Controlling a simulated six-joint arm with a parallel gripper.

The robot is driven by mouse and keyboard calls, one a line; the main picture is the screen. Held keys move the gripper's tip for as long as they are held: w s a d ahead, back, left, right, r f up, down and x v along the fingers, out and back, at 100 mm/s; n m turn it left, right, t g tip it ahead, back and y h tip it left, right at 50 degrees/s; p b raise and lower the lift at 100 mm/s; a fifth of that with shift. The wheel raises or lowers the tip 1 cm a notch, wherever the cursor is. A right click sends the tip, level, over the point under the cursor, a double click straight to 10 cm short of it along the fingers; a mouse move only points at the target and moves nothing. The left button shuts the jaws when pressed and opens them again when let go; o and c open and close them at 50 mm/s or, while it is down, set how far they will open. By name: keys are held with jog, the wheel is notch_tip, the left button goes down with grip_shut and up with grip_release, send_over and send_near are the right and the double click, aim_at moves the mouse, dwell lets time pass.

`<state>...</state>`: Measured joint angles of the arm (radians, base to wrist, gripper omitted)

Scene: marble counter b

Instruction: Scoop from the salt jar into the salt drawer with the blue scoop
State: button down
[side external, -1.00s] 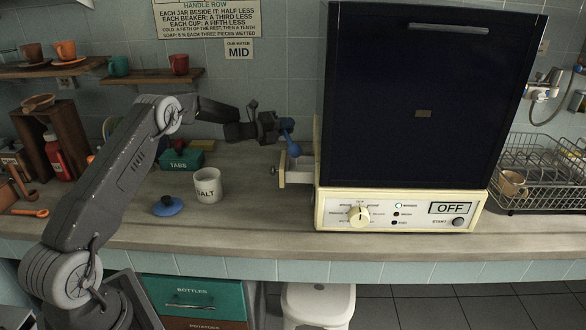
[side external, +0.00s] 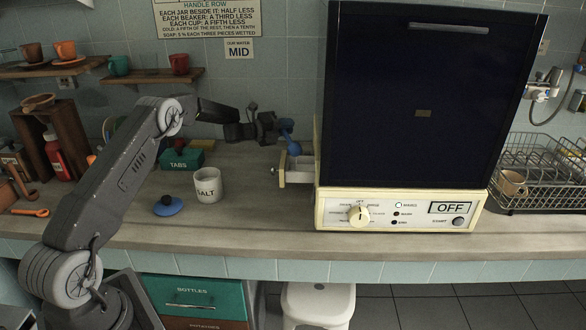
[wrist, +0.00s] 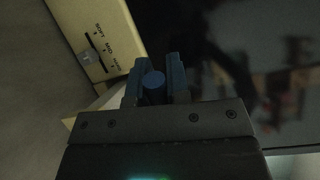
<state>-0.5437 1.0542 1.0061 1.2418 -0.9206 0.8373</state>
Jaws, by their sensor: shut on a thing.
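The white salt jar (side external: 207,186), marked SALT, stands open on the counter. Its blue lid (side external: 168,207) with a dark knob lies beside it to the left. My gripper (side external: 277,128) is shut on the blue scoop (side external: 288,136), just left of the machine. The scoop hangs head down above the small pulled-out salt drawer (side external: 295,179) at the machine's left side. I cannot tell whether salt is in the scoop or drawer. In the wrist view the scoop's round blue handle end (wrist: 153,80) sits between the fingers of my gripper (wrist: 154,89).
The large dark-fronted machine (side external: 402,210) closes off the space right of the drawer. A green TABS box (side external: 180,160) stands behind the jar. A wire dish rack (side external: 545,185) is at the far right. The counter in front of the jar is clear.

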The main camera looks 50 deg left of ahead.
aim_at(285, 133)
jog(key=shift+w+a+f+n, duration=0.1)
jog(key=shift+a+f+n, duration=0.2)
jog(key=shift+f+n, duration=0.25)
jog(key=shift+w+a+f+n, duration=0.1)
jog(key=shift+a+f+n, duration=0.25)
jog(key=shift+n, duration=0.4)
dwell(1.9)
jog(key=shift+w+a+f+n, duration=0.1)
jog(key=shift+a+f+n, duration=0.05)
jog(key=shift+f+n, duration=0.6)
dwell(1.2)
jog(key=shift+a+r+n+h, duration=0.15)
jog(key=shift+n+h, duration=0.15)
jog(key=shift+n, duration=0.55)
dwell(1.1)
jog(key=r+m, duration=0.1)
jog(key=d+m, duration=0.1)
jog(key=m, duration=0.1)
jog(key=r+m, duration=0.1)
jog(key=m, duration=0.1)
jog(key=shift+s+d+r, duration=0.2)
jog(key=shift+d+r, duration=0.05)
jog(key=shift+r, duration=0.05)
